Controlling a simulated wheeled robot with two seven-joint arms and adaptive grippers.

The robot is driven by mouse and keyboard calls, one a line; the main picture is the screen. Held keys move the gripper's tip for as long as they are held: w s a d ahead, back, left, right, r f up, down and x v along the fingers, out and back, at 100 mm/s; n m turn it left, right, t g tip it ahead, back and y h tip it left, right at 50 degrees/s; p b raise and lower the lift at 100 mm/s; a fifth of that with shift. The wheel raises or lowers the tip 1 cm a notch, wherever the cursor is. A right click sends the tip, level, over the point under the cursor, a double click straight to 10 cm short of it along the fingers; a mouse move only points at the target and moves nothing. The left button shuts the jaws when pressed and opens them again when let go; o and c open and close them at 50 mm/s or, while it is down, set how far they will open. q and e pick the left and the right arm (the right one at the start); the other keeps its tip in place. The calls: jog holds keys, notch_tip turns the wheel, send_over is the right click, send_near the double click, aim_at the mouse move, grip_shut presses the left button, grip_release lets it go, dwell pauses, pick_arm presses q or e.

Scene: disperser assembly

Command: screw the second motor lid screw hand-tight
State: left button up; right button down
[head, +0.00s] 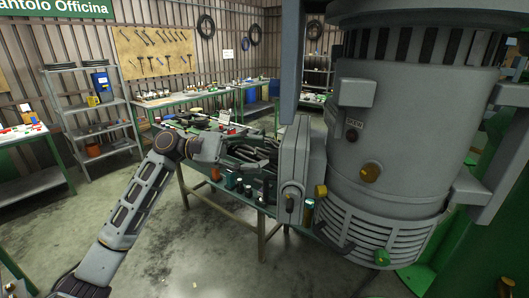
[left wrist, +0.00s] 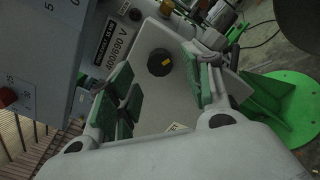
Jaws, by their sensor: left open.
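The large grey motor (head: 415,125) fills the right of the head view. A grey box with a flat lid (head: 296,165) is on its left side. My left gripper (head: 262,153) reaches in from the left, beside that lid, with its fingers pointing at it. In the left wrist view, the open left gripper (left wrist: 162,82) has its green-padded fingers well apart. Between them shows a round black screw head (left wrist: 160,62) with a yellow mark, on a pale grey plate (left wrist: 170,105). I see no finger touching it. A second screw cannot be told clearly. My right gripper is not in view.
A green-topped table (head: 225,198) with dark parts and small cylinders stands behind and below my left gripper. A grey shelf (head: 95,110) and workbenches line the back wall. Open floor (head: 200,260) lies at the lower middle. A label plate (left wrist: 118,45) shows near the screw head.

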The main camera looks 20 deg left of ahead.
aim_at(275, 156)
pick_arm(q)
jog(key=shift+w+d+p, duration=0.1)
jog(key=shift+d+p, duration=0.2)
jog(key=shift+d, duration=1.25)
jog(key=c, duration=1)
